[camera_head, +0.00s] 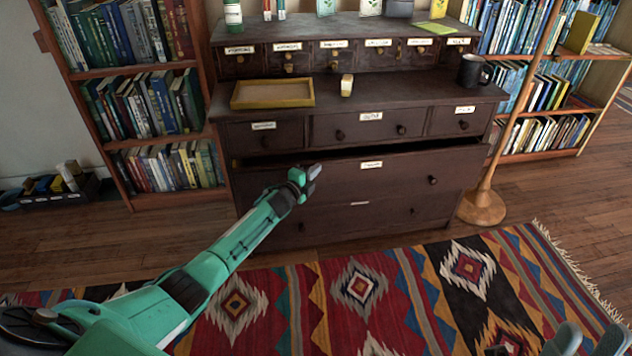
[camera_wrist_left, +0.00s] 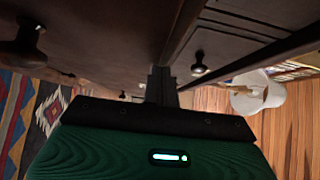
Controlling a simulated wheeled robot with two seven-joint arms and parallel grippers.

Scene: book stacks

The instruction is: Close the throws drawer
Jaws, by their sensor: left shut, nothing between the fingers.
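A wide dark wood drawer (camera_head: 400,177), with a white label too small to read and round knobs, stands partly pulled out of the dresser in the head view. A dark gap shows above its front on the left. I take it for the throws drawer. My left gripper (camera_head: 312,175) is shut and empty at the left half of that drawer's front. It also shows shut in the left wrist view (camera_wrist_left: 162,85), close to dark wood panels; I cannot tell whether it touches. My right gripper (camera_head: 588,343) is partly cut off at the bottom right, fingers apart, empty.
The dresser top holds a shallow wooden tray (camera_head: 273,94), a small yellow and white object (camera_head: 347,85) and a dark mug (camera_head: 473,71). Bookcases flank the dresser. A lamp base (camera_head: 482,207) stands at its right. A patterned rug (camera_head: 350,290) covers the floor in front.

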